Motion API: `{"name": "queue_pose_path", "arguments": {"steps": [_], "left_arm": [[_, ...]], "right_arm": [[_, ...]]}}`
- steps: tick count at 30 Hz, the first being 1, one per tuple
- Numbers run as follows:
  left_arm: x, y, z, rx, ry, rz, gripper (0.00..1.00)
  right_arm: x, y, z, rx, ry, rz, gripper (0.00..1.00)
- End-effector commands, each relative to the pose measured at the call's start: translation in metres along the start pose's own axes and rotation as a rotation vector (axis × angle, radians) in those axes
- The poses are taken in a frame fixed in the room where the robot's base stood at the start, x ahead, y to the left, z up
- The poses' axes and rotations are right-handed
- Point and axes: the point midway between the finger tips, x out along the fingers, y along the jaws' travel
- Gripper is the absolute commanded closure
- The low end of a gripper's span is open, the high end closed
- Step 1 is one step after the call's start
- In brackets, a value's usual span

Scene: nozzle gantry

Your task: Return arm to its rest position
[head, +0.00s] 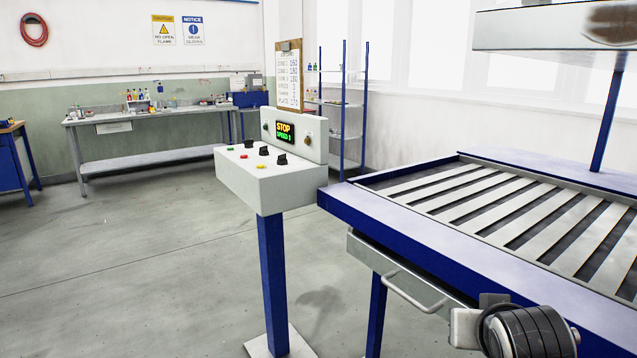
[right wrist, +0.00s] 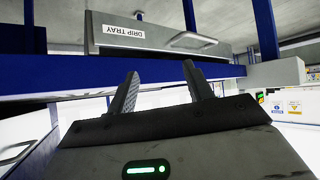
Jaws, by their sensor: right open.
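My right gripper (right wrist: 162,82) is open and empty in the right wrist view, its two fingers apart with nothing between them. Ahead of the fingers is the grey front of a drip tray (right wrist: 150,48) with a white label and a bar handle (right wrist: 193,40); the fingers are apart from the handle. In the head view part of my right arm shows at the lower right, in front of the blue-framed table (head: 400,222) and near the tray's handle (head: 413,292). My left gripper is in neither view.
A control box (head: 262,190) on a blue post stands left of the table; its display reads STOP, SPEED 1. The slatted bed (head: 500,208) lies under an overhead grey beam (head: 545,28). A workbench (head: 150,118) stands at the back wall. The floor at left is clear.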

Motion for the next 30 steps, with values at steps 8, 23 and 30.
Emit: {"name": "queue_pose_path", "arguments": {"steps": [8,23,30], "left_arm": [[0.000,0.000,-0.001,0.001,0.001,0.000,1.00],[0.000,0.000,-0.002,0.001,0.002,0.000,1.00],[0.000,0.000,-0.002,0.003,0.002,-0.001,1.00]], "right_arm": [[-0.021,0.003,0.183,-0.210,-0.331,-0.129,0.49],[-0.057,-0.013,0.292,-0.308,-0.426,-0.323,0.49],[-0.032,-0.047,0.290,-0.245,-0.185,-0.416,0.49]]}}
